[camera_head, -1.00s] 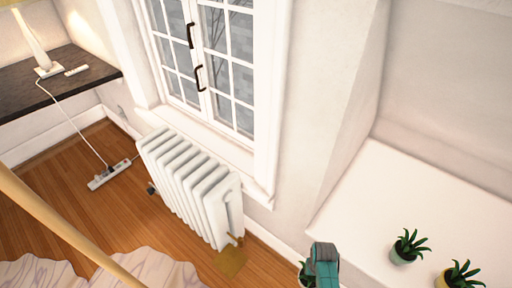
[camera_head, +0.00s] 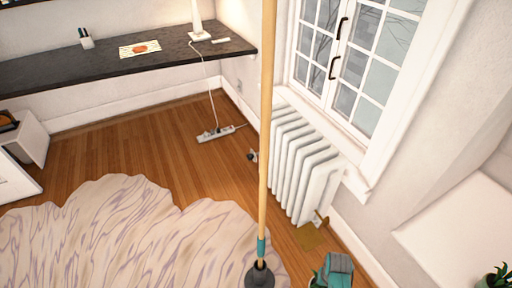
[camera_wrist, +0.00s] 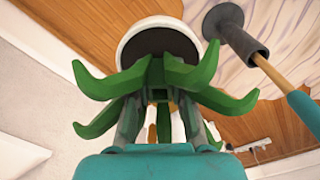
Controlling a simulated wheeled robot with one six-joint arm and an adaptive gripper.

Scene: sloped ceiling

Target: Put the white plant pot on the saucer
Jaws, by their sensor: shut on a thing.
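The white plant pot (camera_wrist: 158,21) shows in the wrist view, with dark soil and thick green leaves. My gripper (camera_wrist: 160,95) has its fingers among the leaves and is shut on the plant, with the pot beyond the leaves. In the head view my teal gripper (camera_head: 336,270) is at the bottom edge, right of the middle. Green leaf tips (camera_head: 316,280) show just left of it, and the pot there is mostly cut off or hidden. I cannot make out the saucer in either view.
A pole with a dark base (camera_head: 259,276) stands left of my gripper on the pale rug (camera_head: 120,235). A white radiator (camera_head: 300,165) stands below the window. Another potted plant (camera_head: 496,276) is at the right edge. A dark desk (camera_head: 120,67) spans the back left.

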